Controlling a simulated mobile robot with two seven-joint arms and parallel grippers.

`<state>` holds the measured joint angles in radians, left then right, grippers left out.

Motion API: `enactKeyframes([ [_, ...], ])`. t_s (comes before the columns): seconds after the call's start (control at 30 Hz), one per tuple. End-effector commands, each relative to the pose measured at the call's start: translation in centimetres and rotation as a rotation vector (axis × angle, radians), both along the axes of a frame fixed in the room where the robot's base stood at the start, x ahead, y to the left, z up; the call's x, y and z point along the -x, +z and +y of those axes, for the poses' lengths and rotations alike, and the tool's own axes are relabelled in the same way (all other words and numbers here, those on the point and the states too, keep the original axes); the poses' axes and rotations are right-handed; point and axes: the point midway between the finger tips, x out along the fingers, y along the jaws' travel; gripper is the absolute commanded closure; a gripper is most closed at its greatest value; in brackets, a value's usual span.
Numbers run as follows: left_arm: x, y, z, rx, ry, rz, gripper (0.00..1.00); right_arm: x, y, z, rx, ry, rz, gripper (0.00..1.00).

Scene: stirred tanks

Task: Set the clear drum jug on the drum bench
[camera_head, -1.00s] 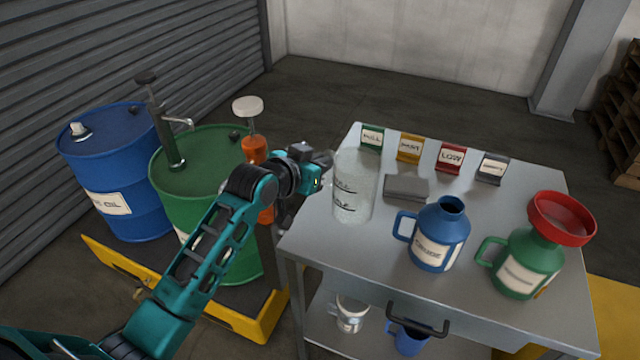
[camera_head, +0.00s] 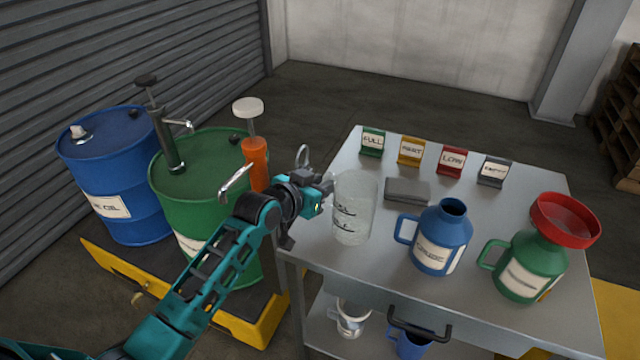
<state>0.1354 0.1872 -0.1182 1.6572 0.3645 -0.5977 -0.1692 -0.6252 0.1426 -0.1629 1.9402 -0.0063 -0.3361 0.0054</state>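The clear drum jug (camera_head: 353,208) is a transparent vessel with dark level marks, upright at the left side of the grey drum bench (camera_head: 460,290). My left gripper (camera_head: 324,191) is at the jug's left side and appears shut on it, since the two have moved together. The fingertips and any handle are hidden or too small to make out. I cannot tell whether the jug's base touches the bench top or is just above it. My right gripper is not in view.
A blue jug (camera_head: 439,238) and a green jug (camera_head: 528,262) with a red funnel (camera_head: 564,220) stand to the right. A grey block (camera_head: 407,191) and several label stands (camera_head: 411,151) are behind. Blue (camera_head: 118,165) and green (camera_head: 205,165) drums stand left.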

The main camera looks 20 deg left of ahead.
Motion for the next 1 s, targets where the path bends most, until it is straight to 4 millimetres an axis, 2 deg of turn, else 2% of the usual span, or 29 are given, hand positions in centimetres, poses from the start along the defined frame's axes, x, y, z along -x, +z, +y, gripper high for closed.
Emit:
enactKeyframes([
  [0.03,0.0,0.0,0.0,0.000,0.000,0.000,0.69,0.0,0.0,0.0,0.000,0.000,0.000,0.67],
  [0.1,0.0,0.0,0.0,0.000,0.000,0.000,0.63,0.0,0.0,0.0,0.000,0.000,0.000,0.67],
  [0.47,0.4,0.5,0.1,-0.001,0.001,0.001,0.63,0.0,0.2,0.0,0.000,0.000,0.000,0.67],
  [0.57,1.5,1.0,0.4,-0.001,0.001,0.000,0.63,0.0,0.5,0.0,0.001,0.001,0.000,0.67],
  [1.0,8.9,4.0,2.1,-0.001,0.000,0.002,0.63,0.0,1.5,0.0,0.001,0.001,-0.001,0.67],
])
